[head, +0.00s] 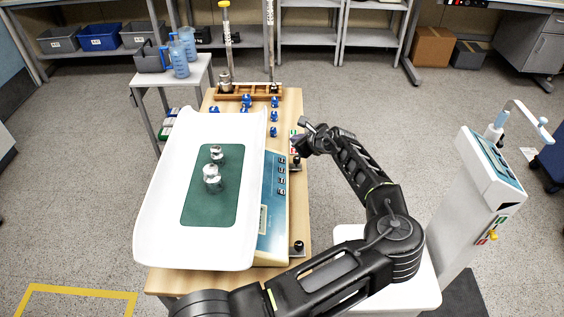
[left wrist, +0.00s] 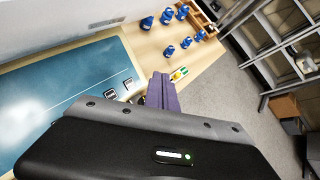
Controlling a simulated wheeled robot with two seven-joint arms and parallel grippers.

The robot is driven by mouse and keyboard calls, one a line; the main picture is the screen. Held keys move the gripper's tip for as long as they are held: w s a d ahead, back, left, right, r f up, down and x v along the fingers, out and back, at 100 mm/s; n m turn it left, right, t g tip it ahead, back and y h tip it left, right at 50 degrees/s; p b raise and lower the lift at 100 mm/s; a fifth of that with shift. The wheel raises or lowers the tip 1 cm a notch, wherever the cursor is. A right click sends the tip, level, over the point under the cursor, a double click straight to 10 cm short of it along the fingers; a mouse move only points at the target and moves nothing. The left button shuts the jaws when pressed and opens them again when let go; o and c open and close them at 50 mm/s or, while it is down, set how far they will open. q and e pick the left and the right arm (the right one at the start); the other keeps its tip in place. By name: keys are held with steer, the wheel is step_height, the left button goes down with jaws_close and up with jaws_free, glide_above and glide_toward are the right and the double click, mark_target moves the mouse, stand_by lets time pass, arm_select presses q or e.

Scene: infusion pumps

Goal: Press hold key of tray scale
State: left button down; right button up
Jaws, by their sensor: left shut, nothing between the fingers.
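The tray scale has a long white curved tray (head: 157,215) and a blue control panel (head: 272,215) along its right side. Several small dark keys (head: 281,171) run down the panel; their labels are too small to read, so I cannot tell which is hold. In the left wrist view the panel (left wrist: 75,100) shows with two keys (left wrist: 119,89) near its end. My left gripper (head: 298,146) is shut and empty, just beyond the panel's far right end. Its purple fingers (left wrist: 162,92) are to the right of those keys, apparently apart from them. My right gripper is out of view.
Two metal weights (head: 212,178) stand on the tray's green mat (head: 205,208). Several blue pieces (head: 274,117) and a wooden rack (head: 258,91) are farther back on the table. A white pedestal with a display (head: 491,165) stands right.

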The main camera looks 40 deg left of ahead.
arm_select(q)
steer(key=f+b, duration=0.1)
steer(key=a+f+b, duration=0.1)
steer(key=f, duration=0.1)
steer(key=s+f, duration=0.1)
steer(key=shift+a+f+b, duration=0.25)
steer(key=shift+f+b, duration=0.1)
steer(key=shift+b, duration=0.05)
steer(key=shift+s+a+f, duration=0.15)
steer(key=shift+a+f, duration=0.05)
steer(key=shift+f, duration=0.3)
steer(key=shift+s+a+f, duration=0.15)
steer(key=shift+a+f, duration=0.05)
steer(key=shift+f, duration=0.25)
steer(key=shift+f, duration=0.1)
stand_by(0.9)
steer(key=shift+s+a+f, duration=0.1)
steer(key=shift+s+f, duration=0.05)
steer(key=shift+f, duration=0.1)
steer(key=shift+s+a+f, duration=0.1)
steer(key=shift+f, duration=0.25)
stand_by(0.8)
steer(key=shift+r, duration=0.15)
steer(key=shift+w+d+r, duration=0.2)
steer(key=shift+d+r, duration=0.05)
steer(key=shift+r, duration=0.3)
steer(key=shift+r, duration=0.1)
